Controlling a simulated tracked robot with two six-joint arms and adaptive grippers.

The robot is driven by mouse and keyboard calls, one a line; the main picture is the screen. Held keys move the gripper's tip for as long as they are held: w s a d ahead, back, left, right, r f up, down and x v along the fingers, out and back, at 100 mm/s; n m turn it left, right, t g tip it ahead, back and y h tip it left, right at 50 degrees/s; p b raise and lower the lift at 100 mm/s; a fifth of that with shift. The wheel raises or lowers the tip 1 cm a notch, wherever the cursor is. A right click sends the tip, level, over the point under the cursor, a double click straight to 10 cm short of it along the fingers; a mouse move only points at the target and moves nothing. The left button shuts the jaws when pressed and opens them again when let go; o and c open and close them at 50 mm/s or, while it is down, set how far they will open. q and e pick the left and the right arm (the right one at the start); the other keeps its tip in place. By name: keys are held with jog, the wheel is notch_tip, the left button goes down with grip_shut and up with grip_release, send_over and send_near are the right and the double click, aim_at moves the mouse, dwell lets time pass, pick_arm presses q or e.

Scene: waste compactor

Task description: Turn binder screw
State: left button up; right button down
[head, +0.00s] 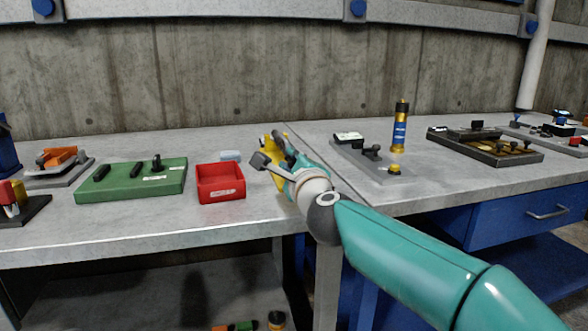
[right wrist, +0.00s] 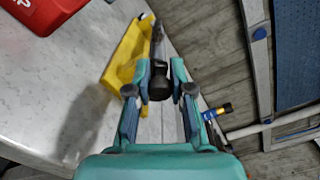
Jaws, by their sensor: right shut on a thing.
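My right gripper (head: 277,162) reaches over the front of the bench to a yellow binder (head: 268,146), whose lower part my arm hides in the head view. In the right wrist view the fingers of the right gripper (right wrist: 160,92) are shut on a black round screw head (right wrist: 158,82). A dark shaft runs from the screw head along the yellow binder (right wrist: 126,52). How far the screw is turned cannot be told. My left gripper is not in view.
A red bin (head: 221,184) stands just left of the binder, with a green board (head: 130,182) further left. A grey fixture plate (head: 372,163) and a blue-yellow bottle (head: 400,130) are to the right. The bench front edge passes under my arm.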

jog(key=m, duration=0.2)
jog(key=d+m, duration=0.1)
jog(key=m, duration=0.1)
jog(key=d+m, duration=0.1)
jog(key=shift+w+d+r+m+b, duration=0.1)
jog(key=shift+w+r+m+b, duration=0.2)
jog(key=shift+w+r+m, duration=0.1)
jog(key=shift+w+d+m+b, duration=0.15)
jog(key=shift+d+m, duration=0.15)
jog(key=shift+m, duration=0.8)
jog(key=shift+w+d+m+b, duration=0.15)
jog(key=shift+d+m, duration=0.15)
jog(key=shift+m, duration=0.8)
jog(key=shift+f, duration=0.1)
jog(key=c, duration=1)
grip_release()
jog(key=shift+s+r, duration=0.15)
jog(key=shift+r, duration=0.05)
